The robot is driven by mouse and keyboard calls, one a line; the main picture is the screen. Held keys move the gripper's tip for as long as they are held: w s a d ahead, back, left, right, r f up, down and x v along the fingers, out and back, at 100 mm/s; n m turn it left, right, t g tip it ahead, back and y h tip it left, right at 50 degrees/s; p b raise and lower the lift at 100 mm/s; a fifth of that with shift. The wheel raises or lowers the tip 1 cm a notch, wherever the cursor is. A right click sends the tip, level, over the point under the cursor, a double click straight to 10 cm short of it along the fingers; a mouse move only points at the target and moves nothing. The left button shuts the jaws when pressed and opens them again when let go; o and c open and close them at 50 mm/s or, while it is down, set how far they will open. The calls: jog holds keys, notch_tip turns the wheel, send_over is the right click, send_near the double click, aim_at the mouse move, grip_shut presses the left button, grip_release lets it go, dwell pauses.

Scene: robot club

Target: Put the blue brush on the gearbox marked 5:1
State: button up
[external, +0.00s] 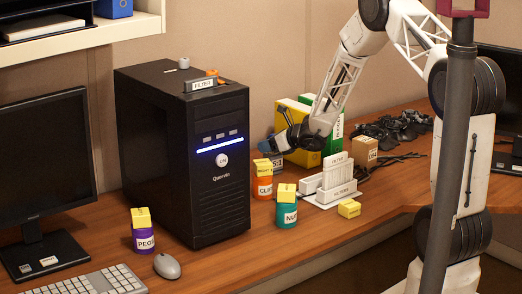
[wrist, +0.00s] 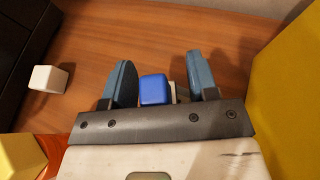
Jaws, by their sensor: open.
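My gripper (external: 270,147) is at the back of the desk, above and behind the orange canister and beside the computer tower. In the wrist view its two blue-grey fingers (wrist: 160,68) are apart. A blue block, likely the blue brush (wrist: 155,89), shows between them, with gaps on both sides; it is not clamped. A pale thing shows just beside the block, mostly hidden. In the external view I cannot separate the brush from my fingers. A small label ending in ":1" (external: 278,163) shows below my gripper, partly hidden behind the orange canister; this may be the gearbox.
The black tower (external: 185,150) stands left of my gripper, the yellow box (external: 297,118) right. The orange canister (external: 262,186) and teal canister (external: 287,213) have yellow blocks on top. A white filter stand (external: 328,190) is nearby. A white cube (wrist: 48,78) lies left in the wrist view.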

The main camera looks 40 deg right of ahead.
jog(key=shift+r, duration=0.15)
jog(key=shift+s+d+r, duration=0.2)
jog(key=shift+s, duration=0.25)
jog(key=v, duration=1.1)
jog(key=shift+w, duration=0.1)
jog(key=s+a+r+n+g+y, duration=0.3)
jog(key=s+a+r+n+g, duration=0.4)
jog(key=s+a+r+n, duration=1.1)
jog(key=s+r+n+g+h, duration=0.1)
jog(key=s+n, duration=0.3)
jog(key=s, duration=0.5)
jog(key=s+r+n+g+h, duration=0.1)
jog(key=s+r+n+h, duration=0.2)
jog(key=s, duration=0.6)
jog(key=s+r+n+g+h, duration=0.1)
jog(key=s+n+h, duration=0.3)
jog(key=s, duration=0.5)
jog(key=shift+s+a+r+n, duration=0.4)
jog(key=shift+r+n, duration=0.5)
jog(key=shift+n, duration=0.3)
